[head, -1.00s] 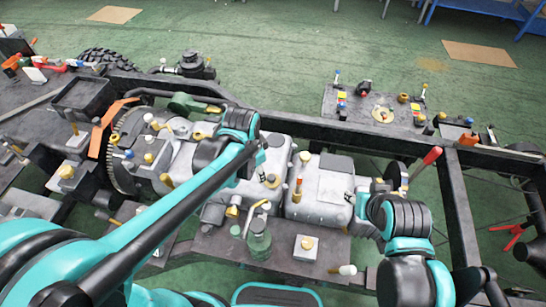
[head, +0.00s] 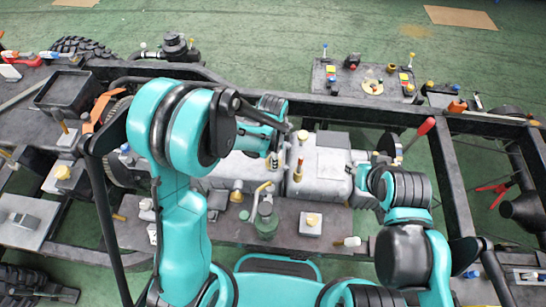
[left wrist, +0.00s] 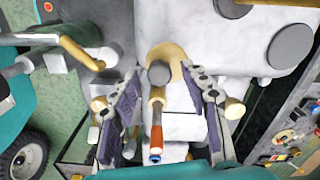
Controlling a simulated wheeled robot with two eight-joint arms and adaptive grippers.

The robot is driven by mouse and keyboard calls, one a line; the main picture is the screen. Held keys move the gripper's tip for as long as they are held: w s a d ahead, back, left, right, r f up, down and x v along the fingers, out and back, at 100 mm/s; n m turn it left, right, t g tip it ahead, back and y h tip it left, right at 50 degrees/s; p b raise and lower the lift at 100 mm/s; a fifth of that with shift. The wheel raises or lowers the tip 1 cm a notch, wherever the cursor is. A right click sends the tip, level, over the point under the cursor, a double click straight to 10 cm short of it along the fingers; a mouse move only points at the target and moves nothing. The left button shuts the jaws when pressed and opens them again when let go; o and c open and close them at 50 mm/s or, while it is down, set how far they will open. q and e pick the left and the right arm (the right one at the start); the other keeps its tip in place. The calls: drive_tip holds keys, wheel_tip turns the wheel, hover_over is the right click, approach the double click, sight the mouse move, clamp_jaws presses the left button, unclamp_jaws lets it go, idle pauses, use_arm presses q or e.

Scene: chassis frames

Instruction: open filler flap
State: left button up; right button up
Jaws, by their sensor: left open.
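My left gripper (head: 275,160) is over the light grey engine housing in the head view. In the left wrist view, its two fingers (left wrist: 166,77) are spread wide. A grey round cap with a brass-coloured ring (left wrist: 160,72) lies between the fingertips; I cannot tell whether this is the filler flap. A slim brass and orange part (left wrist: 156,132) is also between the fingers, with no clear contact. It stands on the housing in the head view (head: 299,170). My right gripper (head: 362,182) is beside the housing's right end; its fingers are too unclear to read.
A red-tipped lever (head: 425,127) rises near my right arm. Dark frame rails (head: 450,190) surround the housing.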

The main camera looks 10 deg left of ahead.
use_arm(q)
drive_tip(key=shift+f, duration=0.2)
clamp_jaws()
drive_tip(key=shift+w+r+g+b, duration=0.15)
drive_tip(key=shift+w+g+b, duration=0.4)
drive_tip(key=shift+g, duration=0.3)
drive_tip(key=shift+w+r+g+b, duration=0.15)
drive_tip(key=shift+w+g+b, duration=0.35)
drive_tip(key=shift+g, duration=0.35)
drive_tip(key=shift+w+r+g, duration=0.15)
drive_tip(key=shift+r+g, duration=0.05)
drive_tip(key=shift+g, duration=0.2)
unclamp_jaws()
